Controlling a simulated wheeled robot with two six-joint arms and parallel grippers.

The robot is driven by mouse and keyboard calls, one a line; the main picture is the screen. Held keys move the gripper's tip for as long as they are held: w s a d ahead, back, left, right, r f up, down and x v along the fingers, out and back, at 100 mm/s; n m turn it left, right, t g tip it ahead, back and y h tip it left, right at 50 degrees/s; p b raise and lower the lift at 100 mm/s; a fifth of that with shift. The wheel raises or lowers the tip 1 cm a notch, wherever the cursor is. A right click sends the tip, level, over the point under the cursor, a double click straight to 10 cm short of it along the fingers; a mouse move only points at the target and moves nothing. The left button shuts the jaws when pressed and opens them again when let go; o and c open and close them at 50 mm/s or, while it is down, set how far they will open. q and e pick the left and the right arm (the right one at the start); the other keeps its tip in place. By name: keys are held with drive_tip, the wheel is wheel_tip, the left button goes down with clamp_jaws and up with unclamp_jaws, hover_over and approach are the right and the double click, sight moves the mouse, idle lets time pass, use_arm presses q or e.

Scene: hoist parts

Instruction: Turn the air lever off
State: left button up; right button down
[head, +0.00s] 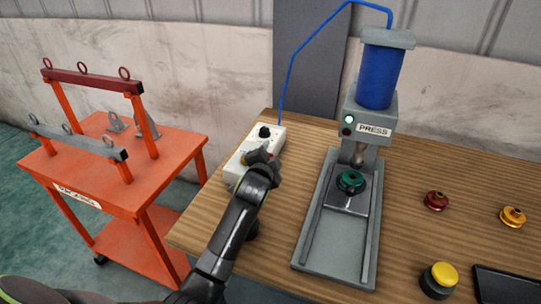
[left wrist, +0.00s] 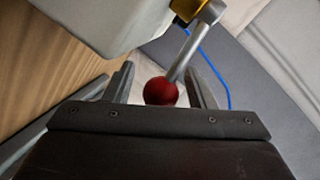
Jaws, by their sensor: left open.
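The air lever (left wrist: 183,60) is a silver rod with a red ball knob (left wrist: 160,91), seen in the left wrist view. It comes from a brass-coloured fitting (left wrist: 186,8) on a pale box. My left gripper (left wrist: 164,86) is open, with its fingers on either side of the red knob; I cannot tell whether they touch it. In the head view my left gripper (head: 264,155) is over the white box (head: 236,172) at the table's left end and hides most of the lever. My right gripper is not in view.
A blue hose (head: 291,75) runs from the box to the grey press (head: 334,225) with its blue cylinder and green part (head: 351,182). Red (head: 436,201) and gold (head: 512,216) parts and a yellow button (head: 439,279) sit right. An orange cart (head: 150,185) stands left.

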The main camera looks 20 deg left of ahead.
use_arm(q)
drive_tip(key=shift+w, duration=0.15)
clamp_jaws()
idle(0.4)
